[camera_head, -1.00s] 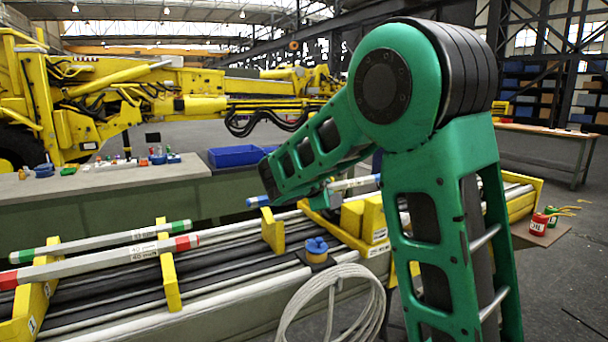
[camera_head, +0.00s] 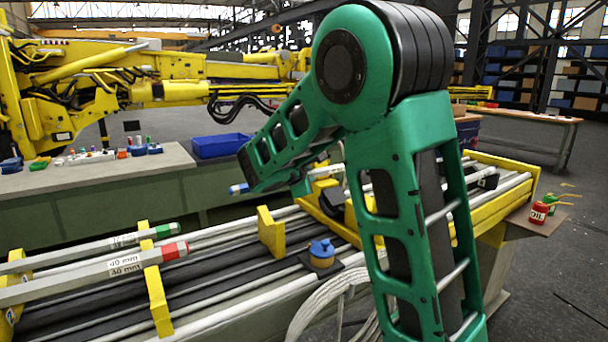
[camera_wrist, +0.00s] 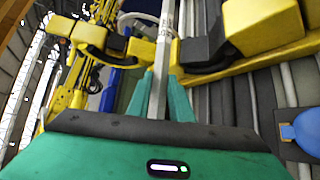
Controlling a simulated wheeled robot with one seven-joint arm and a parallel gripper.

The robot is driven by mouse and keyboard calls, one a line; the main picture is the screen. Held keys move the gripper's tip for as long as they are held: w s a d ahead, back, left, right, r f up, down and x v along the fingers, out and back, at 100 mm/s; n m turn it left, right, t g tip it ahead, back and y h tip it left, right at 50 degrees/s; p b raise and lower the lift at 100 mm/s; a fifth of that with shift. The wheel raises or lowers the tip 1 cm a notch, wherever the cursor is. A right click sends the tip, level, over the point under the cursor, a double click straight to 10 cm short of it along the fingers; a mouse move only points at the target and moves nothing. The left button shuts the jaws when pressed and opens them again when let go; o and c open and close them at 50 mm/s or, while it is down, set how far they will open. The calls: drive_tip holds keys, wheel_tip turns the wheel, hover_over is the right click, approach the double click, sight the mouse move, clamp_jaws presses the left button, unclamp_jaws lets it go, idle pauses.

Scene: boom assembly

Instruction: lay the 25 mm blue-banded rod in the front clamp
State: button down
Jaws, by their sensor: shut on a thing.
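The blue-banded rod shows its blue end (camera_head: 238,188) left of my forearm in the head view; the forearm hides part of it. In the wrist view my gripper (camera_wrist: 163,88) is shut on the pale rod (camera_wrist: 165,45), which runs up the picture between the two teal fingers. A clamp shows yellow parts with black jaws, one at the right (camera_wrist: 203,52) and one at the left (camera_wrist: 92,38), on either side of the rod. I cannot tell whether the rod touches it or hangs above it.
Rods with green and red (camera_head: 174,250) ends lie on the yellow rack at left. A yellow upright (camera_head: 270,232) and a blue-capped knob (camera_head: 321,252) stand nearby. Grey bars cover the rack bed. A blue bin (camera_head: 220,146) stands on the bench behind.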

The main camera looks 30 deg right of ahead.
wheel_tip(320, 180, down, 8)
drive_tip(key=shift+r, duration=0.2)
idle(0.9)
drive_tip(key=shift+d, duration=0.1)
drive_tip(key=shift+s, duration=0.25)
idle(0.8)
drive_tip(key=shift+f, duration=0.3)
drive_tip(key=shift+f, duration=0.35)
drive_tip(key=shift+f, duration=0.35)
drive_tip(key=shift+f, duration=0.35)
drive_tip(key=shift+f, duration=0.25)
